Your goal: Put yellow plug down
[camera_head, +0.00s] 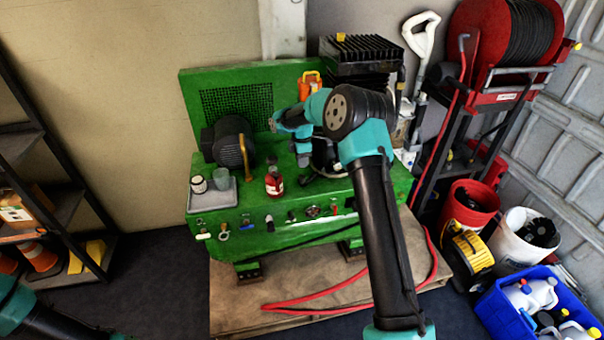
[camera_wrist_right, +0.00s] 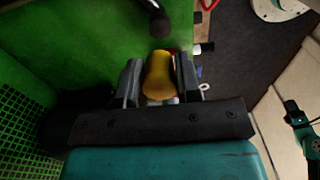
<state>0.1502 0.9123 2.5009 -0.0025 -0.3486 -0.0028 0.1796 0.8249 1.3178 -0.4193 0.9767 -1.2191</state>
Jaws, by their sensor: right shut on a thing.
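My right gripper (camera_head: 303,160) is over the green bench (camera_head: 330,215), partly hidden by its own arm in the head view. In the right wrist view its two dark fingers (camera_wrist_right: 158,82) are shut on the yellow plug (camera_wrist_right: 158,72), a rounded yellow piece narrowing in the middle. The plug's lower end is hidden, and I cannot tell whether it touches anything. I cannot make the plug out in the head view. My left arm shows only at the lower left, with its gripper out of view.
A black motor (camera_head: 229,142), a red bottle (camera_head: 274,184) and a grey tray (camera_head: 213,199) with small containers are on the bench, left of my right arm. Several knobs line its front. A red hose (camera_head: 318,296) lies below. Buckets and a blue crate (camera_head: 500,312) stand at right.

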